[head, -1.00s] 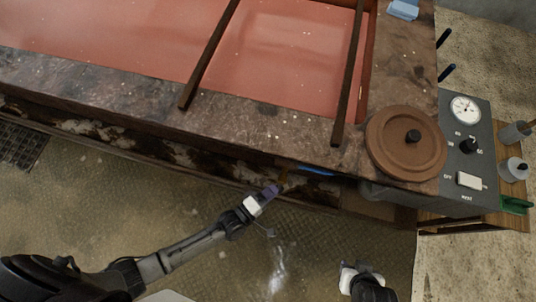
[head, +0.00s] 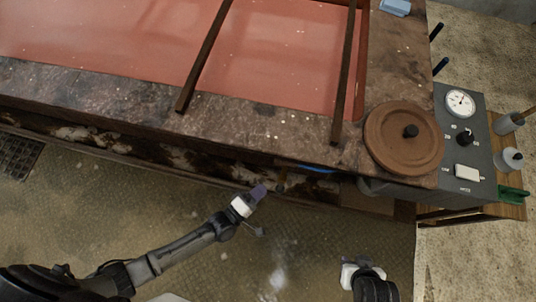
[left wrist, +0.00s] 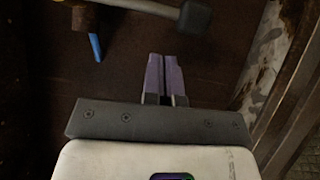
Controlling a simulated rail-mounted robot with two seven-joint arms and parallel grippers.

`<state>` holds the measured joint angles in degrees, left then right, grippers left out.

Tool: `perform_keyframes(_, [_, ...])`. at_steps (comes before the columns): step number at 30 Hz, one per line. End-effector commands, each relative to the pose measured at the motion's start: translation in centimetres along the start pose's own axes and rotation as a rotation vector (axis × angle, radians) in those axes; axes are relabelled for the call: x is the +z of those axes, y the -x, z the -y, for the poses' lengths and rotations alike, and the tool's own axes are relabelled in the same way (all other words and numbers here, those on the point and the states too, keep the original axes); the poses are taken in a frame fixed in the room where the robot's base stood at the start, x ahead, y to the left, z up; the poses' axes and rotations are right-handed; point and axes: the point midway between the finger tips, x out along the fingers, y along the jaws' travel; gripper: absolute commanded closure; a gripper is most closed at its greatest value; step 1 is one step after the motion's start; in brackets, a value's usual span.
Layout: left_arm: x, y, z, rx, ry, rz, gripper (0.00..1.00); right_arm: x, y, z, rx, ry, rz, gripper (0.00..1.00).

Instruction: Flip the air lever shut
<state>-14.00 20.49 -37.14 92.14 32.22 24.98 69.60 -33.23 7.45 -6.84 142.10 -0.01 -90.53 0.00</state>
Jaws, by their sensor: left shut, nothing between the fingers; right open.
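My left gripper (head: 258,191) is shut and empty, low at the front side of the bench. In the left wrist view its fingertips (left wrist: 163,58) are together and point toward a pale lever with a dark grey end (left wrist: 195,17). The lever runs sideways from a brown fitting (left wrist: 85,18), with a thin blue piece (left wrist: 96,46) beside it. The fingertips appear apart from the grey end. In the head view the lever's dark end (head: 281,187) is small, just beyond the left fingers. My right gripper (head: 359,260) is open and empty over the floor at lower right.
The stone-edged bench (head: 120,98) with a red basin overhangs the fitting. A blue line (head: 318,169) shows under its edge. A brown round wheel (head: 404,138) and a grey control box (head: 463,150) are at right. The floor in front is clear.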

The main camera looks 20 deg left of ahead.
Motion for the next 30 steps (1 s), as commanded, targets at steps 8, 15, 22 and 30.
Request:
perform_keyframes(8, [0.1, 5.8, -0.2, -0.004, 0.0, 0.001, 1.0, -0.4, 1.0, 0.4, -0.011, -0.01, -0.003, 0.57])
perform_keyframes(15, [0.1, 8.8, -0.3, -0.002, 0.0, 0.001, 1.0, -0.5, 1.3, 0.3, -0.009, -0.011, -0.002, 0.57])
perform_keyframes(22, [0.2, 9.8, -0.3, 0.0, 0.001, 0.0, 1.0, -0.5, 1.4, 0.3, -0.009, -0.01, -0.002, 0.57])
perform_keyframes(30, [0.1, 9.8, -0.3, 0.0, 0.001, 0.0, 1.0, -0.5, 1.4, 0.1, -0.004, -0.004, -0.001, 0.57])
